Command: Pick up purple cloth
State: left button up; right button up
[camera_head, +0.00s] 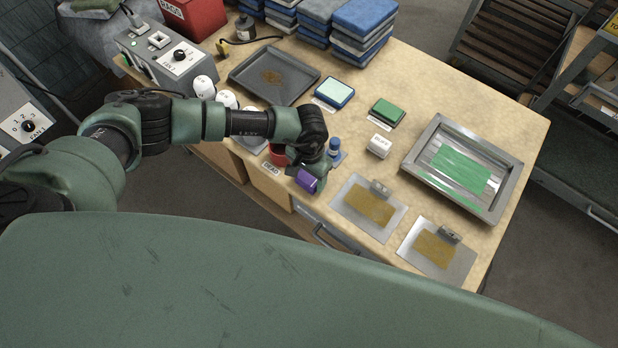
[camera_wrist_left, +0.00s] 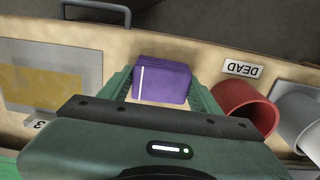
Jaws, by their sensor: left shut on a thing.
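The purple cloth (camera_head: 307,180) is a small folded block at the front edge of the wooden table. My left gripper (camera_head: 312,170) is over it in the head view, its fingers pointing down. In the left wrist view the cloth (camera_wrist_left: 162,82) sits between the two green fingers of my left gripper (camera_wrist_left: 160,90), and the jaws are shut on it. A pale stripe shows on its left part. Whether the cloth touches the table is hard to tell. My right gripper is not in view.
A red cup (camera_wrist_left: 243,108) stands close beside the left gripper, near a "DEAD" label (camera_wrist_left: 242,68). A metal plate with a tan patch (camera_head: 368,205) lies to the right. A grey tray (camera_head: 273,76) and a metal frame tray with green strips (camera_head: 462,168) lie farther off.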

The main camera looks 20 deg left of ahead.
aim_at(309, 177)
pick_arm(q)
jog(key=shift+r, duration=0.15)
jog(key=shift+r, duration=0.25)
notch_tip(309, 177, up, 19)
jog(key=b, duration=0.4)
jog(key=shift+r, duration=0.15)
